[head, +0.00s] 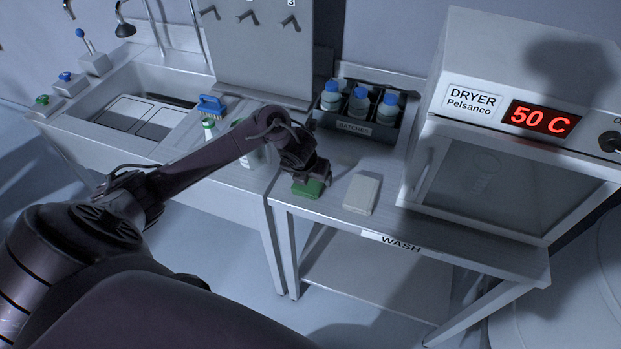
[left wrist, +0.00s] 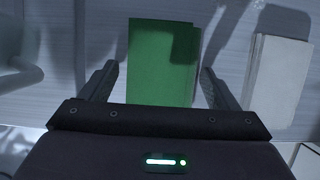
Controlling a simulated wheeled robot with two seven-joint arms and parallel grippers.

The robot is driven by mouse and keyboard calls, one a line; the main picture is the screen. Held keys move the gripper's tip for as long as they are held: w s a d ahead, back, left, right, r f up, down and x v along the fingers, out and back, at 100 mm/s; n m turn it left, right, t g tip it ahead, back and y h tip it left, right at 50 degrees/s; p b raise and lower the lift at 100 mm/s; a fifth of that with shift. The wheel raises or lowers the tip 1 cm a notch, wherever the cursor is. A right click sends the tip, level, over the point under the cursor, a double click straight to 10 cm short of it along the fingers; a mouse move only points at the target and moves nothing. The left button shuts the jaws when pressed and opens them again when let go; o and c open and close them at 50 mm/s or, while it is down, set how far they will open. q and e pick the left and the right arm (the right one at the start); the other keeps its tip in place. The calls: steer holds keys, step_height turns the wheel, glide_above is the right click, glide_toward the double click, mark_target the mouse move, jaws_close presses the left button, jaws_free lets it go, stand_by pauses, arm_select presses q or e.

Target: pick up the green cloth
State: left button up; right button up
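The green cloth (head: 308,187) lies folded on the table, under my left gripper (head: 314,178) in the head view. In the left wrist view the green cloth (left wrist: 160,62) is a flat green block between the two fingers of my left gripper (left wrist: 160,85). The fingers are spread apart, one on each side of the cloth, with a small gap on the left side. Whether the right finger touches it is hard to tell. My right gripper is in neither view.
A white folded cloth (head: 361,193) lies right of the green one. A dark crate (head: 352,127) with blue-capped bottles stands behind. The dryer (head: 490,185) stands to the right, the sink (head: 130,118) and a blue brush (head: 212,106) to the left. The table's front edge is close.

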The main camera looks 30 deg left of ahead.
arm_select(q)
steer(key=c, duration=0.9)
steer(key=shift+r, duration=0.1)
step_height(320, 180, up, 8)
steer(key=shift+w+r+p, duration=0.1)
steer(key=shift+w+p, duration=0.05)
steer(key=shift+p, duration=0.15)
step_height(320, 180, up, 12)
steer(key=p, duration=0.6)
